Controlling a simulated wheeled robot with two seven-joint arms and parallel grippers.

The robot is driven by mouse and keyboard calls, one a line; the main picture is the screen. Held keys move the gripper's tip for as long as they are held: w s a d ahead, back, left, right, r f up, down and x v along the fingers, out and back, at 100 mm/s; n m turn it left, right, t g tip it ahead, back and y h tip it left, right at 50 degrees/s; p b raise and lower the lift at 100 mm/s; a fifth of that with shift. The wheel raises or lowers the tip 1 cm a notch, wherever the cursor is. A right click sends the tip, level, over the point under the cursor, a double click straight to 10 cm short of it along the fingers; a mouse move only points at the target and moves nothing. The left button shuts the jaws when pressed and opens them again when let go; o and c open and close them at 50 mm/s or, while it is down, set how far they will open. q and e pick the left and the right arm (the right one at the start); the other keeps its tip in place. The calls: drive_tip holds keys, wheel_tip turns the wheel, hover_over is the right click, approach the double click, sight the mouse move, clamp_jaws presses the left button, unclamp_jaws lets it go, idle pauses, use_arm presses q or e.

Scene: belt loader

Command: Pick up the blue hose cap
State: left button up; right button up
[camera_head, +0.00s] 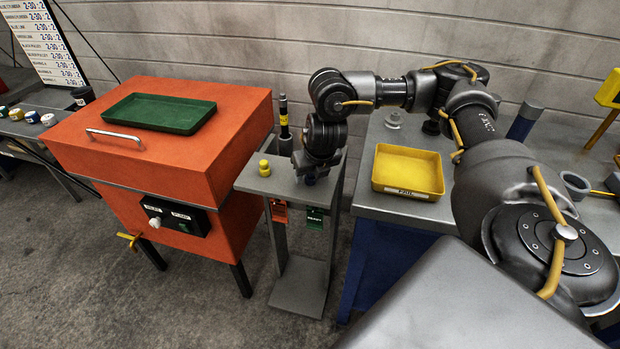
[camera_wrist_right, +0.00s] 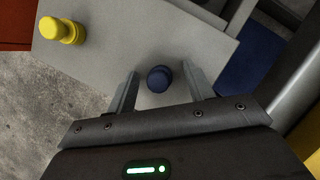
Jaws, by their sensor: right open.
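The blue hose cap (camera_wrist_right: 159,76) stands on a small grey stand (camera_head: 250,181), seen from above in the right wrist view. My right gripper (camera_wrist_right: 160,82) is open, with one finger on each side of the cap and a gap to both. In the head view my right gripper (camera_head: 311,174) points down over the right part of the stand and mostly hides the cap. A yellow cap (camera_wrist_right: 62,30) stands on the same stand; it also shows in the head view (camera_head: 264,167). My left gripper is not in view.
An orange box (camera_head: 190,160) with a green tray (camera_head: 160,112) on its lid stands left of the stand. A dark upright tool (camera_head: 284,118) is behind the stand. A yellow tray (camera_head: 408,170) sits on the grey bench at right.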

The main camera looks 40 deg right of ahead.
drive_tip(key=c, duration=1)
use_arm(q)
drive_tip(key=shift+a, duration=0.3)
